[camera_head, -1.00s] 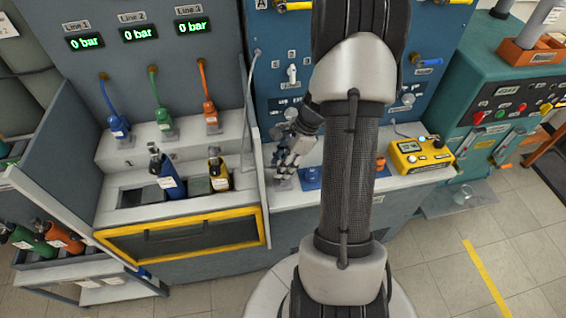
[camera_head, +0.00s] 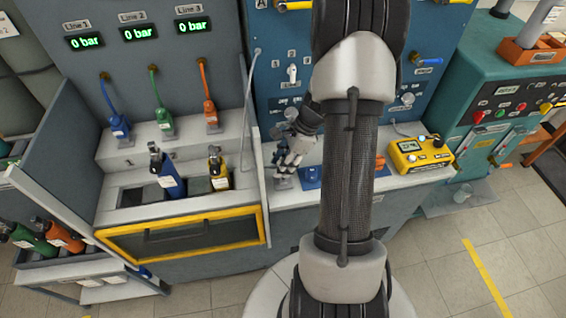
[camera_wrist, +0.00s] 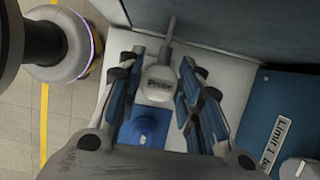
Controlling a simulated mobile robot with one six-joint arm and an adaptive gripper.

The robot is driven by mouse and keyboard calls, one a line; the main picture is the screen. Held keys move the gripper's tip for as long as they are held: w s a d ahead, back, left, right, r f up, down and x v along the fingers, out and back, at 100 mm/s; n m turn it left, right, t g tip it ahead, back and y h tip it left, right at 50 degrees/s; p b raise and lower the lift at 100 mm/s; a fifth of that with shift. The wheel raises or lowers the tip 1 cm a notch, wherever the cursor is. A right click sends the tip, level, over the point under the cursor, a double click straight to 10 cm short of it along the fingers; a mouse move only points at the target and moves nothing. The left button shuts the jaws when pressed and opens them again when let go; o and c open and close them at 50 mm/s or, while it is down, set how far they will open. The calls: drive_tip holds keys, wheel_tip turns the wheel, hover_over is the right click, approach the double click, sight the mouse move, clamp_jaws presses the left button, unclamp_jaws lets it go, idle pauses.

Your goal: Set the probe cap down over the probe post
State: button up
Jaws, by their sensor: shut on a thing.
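The probe cap (camera_wrist: 160,86) is a pale block with a dark label, seen between my fingertips in the wrist view. My gripper (camera_wrist: 160,72) is shut on it, with one finger at each side. A grey rod (camera_wrist: 170,32) shows just beyond the cap; I cannot tell whether it is the probe post or whether the two touch. In the head view my gripper (camera_head: 285,164) hangs low over the bench, above a small grey base (camera_head: 283,182). The cap's underside is hidden.
A blue base with a blue fitting (camera_wrist: 143,128) lies close to the fingers; the blue base also shows in the head view (camera_head: 311,175). A yellow meter (camera_head: 420,155) stands at the right, and a divider wall (camera_head: 257,165) stands close at the left.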

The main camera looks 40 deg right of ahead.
drive_tip(key=shift+f+b, duration=1.15)
drive_tip(key=shift+f, duration=0.7)
idle(0.4)
drive_tip(key=o, duration=1.2)
drive_tip(key=shift+o, duration=0.2)
drive_tip(key=shift+r, duration=0.1)
drive_tip(key=v, duration=1.1)
drive_tip(key=shift+d+r, duration=0.15)
drive_tip(key=shift+r, duration=0.2)
drive_tip(key=shift+s, duration=0.1)
